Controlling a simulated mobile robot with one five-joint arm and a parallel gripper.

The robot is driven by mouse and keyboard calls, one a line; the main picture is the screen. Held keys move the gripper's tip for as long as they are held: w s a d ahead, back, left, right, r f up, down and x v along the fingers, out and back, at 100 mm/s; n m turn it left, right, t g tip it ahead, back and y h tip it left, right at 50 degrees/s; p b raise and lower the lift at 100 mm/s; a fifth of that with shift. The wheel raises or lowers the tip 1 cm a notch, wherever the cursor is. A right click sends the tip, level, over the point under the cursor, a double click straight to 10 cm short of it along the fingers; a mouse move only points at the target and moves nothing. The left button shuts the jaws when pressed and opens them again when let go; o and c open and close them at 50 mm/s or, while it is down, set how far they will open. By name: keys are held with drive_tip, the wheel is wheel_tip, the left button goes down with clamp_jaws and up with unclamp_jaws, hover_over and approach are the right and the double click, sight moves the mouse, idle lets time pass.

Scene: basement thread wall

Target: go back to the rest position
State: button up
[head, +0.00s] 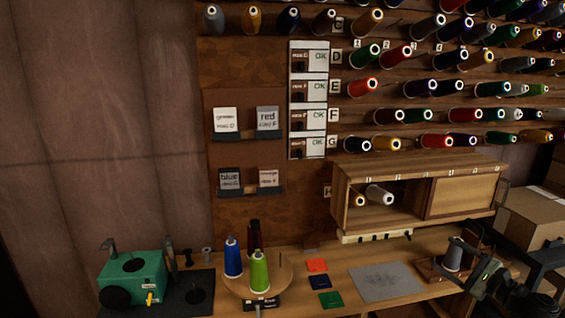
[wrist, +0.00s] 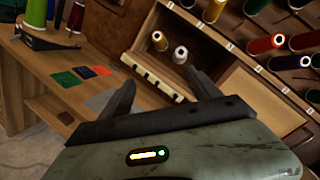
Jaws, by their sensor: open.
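My gripper (wrist: 158,95) is open in the wrist view, with its two dark fingers apart and nothing between them. It faces the wooden cabinet (wrist: 217,57) and the bench below it. In the head view my dark arm shows at the lower right, beside the bench's right end. A grey spool (head: 453,255) on a small wooden stand shows there, close to my arm. I cannot tell from the head view whether they touch.
The wooden bench (head: 403,292) carries a green machine (head: 133,279), a round stand with blue (head: 232,258) and green (head: 259,272) cones, coloured swatches (head: 317,265) and a grey mat (head: 386,282). Thread racks fill the wall. A cardboard box (head: 533,217) stands at the right.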

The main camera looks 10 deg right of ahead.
drive_tip(key=w+a+f+n+g+y+p, duration=0.1)
drive_tip(key=w+a+f+n+g, duration=0.2)
drive_tip(key=a, duration=0.5)
drive_tip(key=w+a+f+n+g+y+p, duration=0.1)
drive_tip(key=w+a+f+n+g, duration=0.25)
drive_tip(key=a, duration=0.45)
drive_tip(key=w+a+f+n+g+y+p, duration=0.1)
drive_tip(key=w+a+f+n+g, duration=0.25)
drive_tip(key=a, duration=0.45)
drive_tip(key=s+a+f+n+g+h+p, duration=0.1)
drive_tip(key=s+a+f+n+g+h, duration=0.1)
drive_tip(key=a+n, duration=0.5)
drive_tip(key=s+a+f+n+g+h+p, duration=0.2)
drive_tip(key=a+f+n+g+h, duration=0.3)
drive_tip(key=a, duration=1)
drive_tip(key=shift+s+a+n, duration=0.25)
drive_tip(key=shift+s+n, duration=0.3)
drive_tip(key=shift+n, duration=0.55)
